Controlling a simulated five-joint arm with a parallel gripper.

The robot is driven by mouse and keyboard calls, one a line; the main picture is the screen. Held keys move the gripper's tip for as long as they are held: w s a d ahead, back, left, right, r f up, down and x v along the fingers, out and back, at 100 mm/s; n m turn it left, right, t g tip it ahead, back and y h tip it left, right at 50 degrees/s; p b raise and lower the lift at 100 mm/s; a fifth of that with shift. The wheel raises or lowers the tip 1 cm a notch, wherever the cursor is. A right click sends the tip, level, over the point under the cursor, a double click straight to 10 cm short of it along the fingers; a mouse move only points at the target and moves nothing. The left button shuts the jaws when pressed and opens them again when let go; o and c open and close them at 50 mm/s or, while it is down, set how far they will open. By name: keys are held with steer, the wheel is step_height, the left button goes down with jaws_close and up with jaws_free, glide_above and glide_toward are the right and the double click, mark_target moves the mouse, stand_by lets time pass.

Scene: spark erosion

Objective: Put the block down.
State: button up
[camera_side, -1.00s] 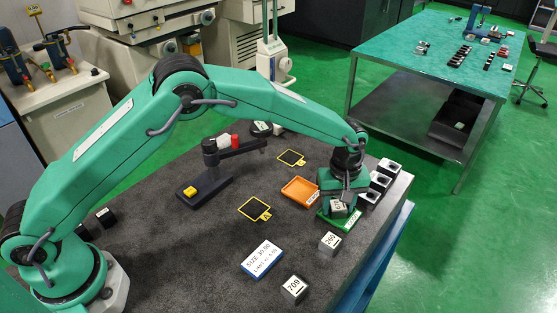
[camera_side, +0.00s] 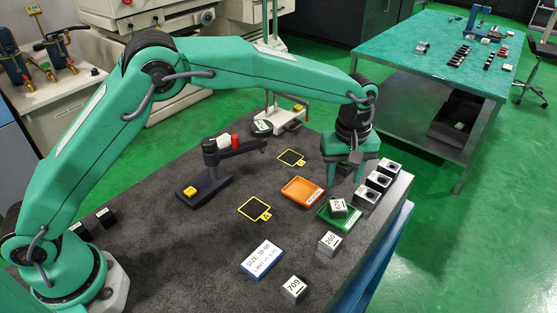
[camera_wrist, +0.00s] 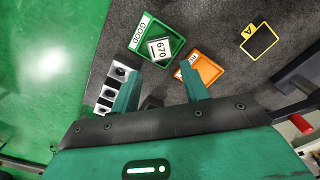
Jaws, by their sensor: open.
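The grey block with a white label (camera_side: 338,207) rests in the green tray (camera_side: 350,224). In the wrist view the block (camera_wrist: 159,48) reads 670 and lies inside the green tray (camera_wrist: 176,43), which is marked GOOD. My gripper (camera_side: 348,178) is open and empty above the tray, clear of the block. In the wrist view the two fingers of my gripper (camera_wrist: 160,90) stand apart with nothing between them, and the block lies beyond their tips.
An orange tray (camera_side: 300,190) lies left of the green one. A row of grey blocks with dark holes (camera_side: 379,181) stands at the right edge. A block marked 260 (camera_side: 329,243) and one marked 709 (camera_side: 293,289) stand in front. A dark stand (camera_side: 210,170) is farther left.

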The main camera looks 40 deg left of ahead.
steer(key=shift+r, duration=1.3)
steer(key=s+a+r+m+t, duration=0.1)
steer(key=s+a+r+m, duration=0.1)
steer(key=s+a+r, duration=0.5)
steer(key=s+a+r+m+t, duration=0.2)
steer(key=s+a+r, duration=0.2)
steer(key=a+r, duration=0.45)
steer(key=s+a+f+m+t, duration=0.1)
steer(key=s+a+f+m, duration=0.1)
steer(key=s+a, duration=0.3)
steer(key=s+a+f+m+t, duration=0.1)
steer(key=s+a, duration=0.5)
steer(key=s, duration=0.7)
steer(key=shift+a+f+m+t, duration=0.3)
steer(key=shift+f+m, duration=0.2)
steer(key=shift+m, duration=0.5)
